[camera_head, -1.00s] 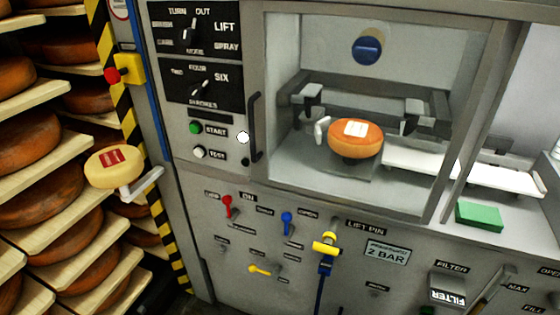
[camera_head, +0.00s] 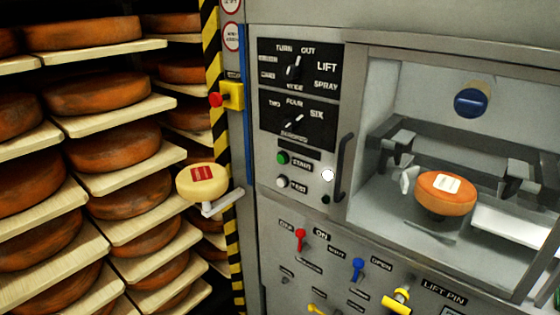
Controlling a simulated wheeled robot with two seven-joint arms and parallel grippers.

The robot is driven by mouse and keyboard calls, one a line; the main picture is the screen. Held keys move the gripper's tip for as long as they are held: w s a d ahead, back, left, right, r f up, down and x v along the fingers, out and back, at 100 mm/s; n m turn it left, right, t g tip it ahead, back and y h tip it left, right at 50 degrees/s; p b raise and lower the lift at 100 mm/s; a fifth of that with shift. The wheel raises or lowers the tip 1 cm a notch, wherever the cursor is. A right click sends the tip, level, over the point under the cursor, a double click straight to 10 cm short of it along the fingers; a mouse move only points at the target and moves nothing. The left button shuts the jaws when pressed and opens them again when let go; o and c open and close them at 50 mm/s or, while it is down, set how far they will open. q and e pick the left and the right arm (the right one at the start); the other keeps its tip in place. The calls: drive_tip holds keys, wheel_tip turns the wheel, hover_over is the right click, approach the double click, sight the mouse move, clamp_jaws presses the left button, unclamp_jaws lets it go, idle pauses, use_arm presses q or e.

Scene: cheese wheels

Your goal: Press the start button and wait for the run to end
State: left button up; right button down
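The green start button (camera_head: 283,158) is on the grey machine's front panel, beside its START label and above the white TEST button (camera_head: 282,182). The upper mode knob (camera_head: 293,68) and the strokes knob (camera_head: 293,121) are on black plates above it. An orange cheese wheel (camera_head: 445,205) with a white label sits inside the machine's chamber, behind the window. Neither of my grippers shows in the head view.
A red emergency button on a yellow box (camera_head: 228,97) is by the striped post. A pale cheese wheel (camera_head: 200,184) rests on a bracket left of the panel. Shelves of brown cheese wheels (camera_head: 110,92) fill the left. Red lever (camera_head: 300,240) and blue lever (camera_head: 358,268) are below.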

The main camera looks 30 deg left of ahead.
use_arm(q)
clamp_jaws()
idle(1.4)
